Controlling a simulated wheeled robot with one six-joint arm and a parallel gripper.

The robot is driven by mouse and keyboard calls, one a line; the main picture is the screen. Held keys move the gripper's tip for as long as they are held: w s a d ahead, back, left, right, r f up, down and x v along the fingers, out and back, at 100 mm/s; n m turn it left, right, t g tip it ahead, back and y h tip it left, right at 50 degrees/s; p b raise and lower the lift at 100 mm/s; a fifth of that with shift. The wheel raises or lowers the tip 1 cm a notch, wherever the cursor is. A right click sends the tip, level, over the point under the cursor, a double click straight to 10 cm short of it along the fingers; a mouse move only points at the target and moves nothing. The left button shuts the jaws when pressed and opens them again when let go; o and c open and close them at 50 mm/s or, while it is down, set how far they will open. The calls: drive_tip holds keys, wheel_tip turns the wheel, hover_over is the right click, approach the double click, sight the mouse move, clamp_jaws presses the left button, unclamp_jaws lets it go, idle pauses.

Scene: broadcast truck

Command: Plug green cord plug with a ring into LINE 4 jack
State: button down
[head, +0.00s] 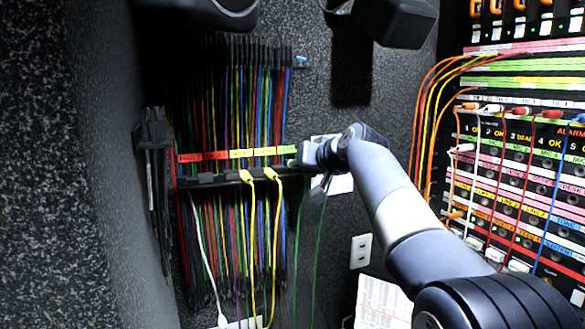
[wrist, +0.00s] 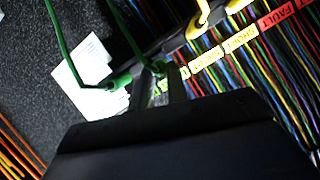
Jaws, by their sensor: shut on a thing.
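In the wrist view my gripper (wrist: 158,80) is shut on a green cord plug (wrist: 157,68), whose cord runs up and left. A second green plug (wrist: 118,82) is just left of the fingers. I cannot tell whether either carries a ring. In the head view my gripper (head: 306,154) is at the right end of the cord rack, and two green cords (head: 319,225) hang below it. The held plug is hidden there. The jack panel (head: 510,190) is at the right; I cannot pick out the LINE 4 jack.
The cord rack (head: 215,179) holds many coloured cords, with two yellow plugs (head: 246,176) left of my gripper. Orange and yellow cords (head: 432,100) arch into the panel, and several cords hang across its face. A wall outlet (head: 361,251) is below my arm.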

drive_tip(key=shift+r+p, duration=0.35)
drive_tip(key=shift+r, duration=0.15)
drive_tip(key=shift+s, duration=0.1)
drive_tip(key=s+b, duration=0.1)
drive_tip(key=s+d+b, duration=0.1)
drive_tip(key=shift+s, duration=0.3)
drive_tip(key=shift+w, duration=0.15)
idle(0.3)
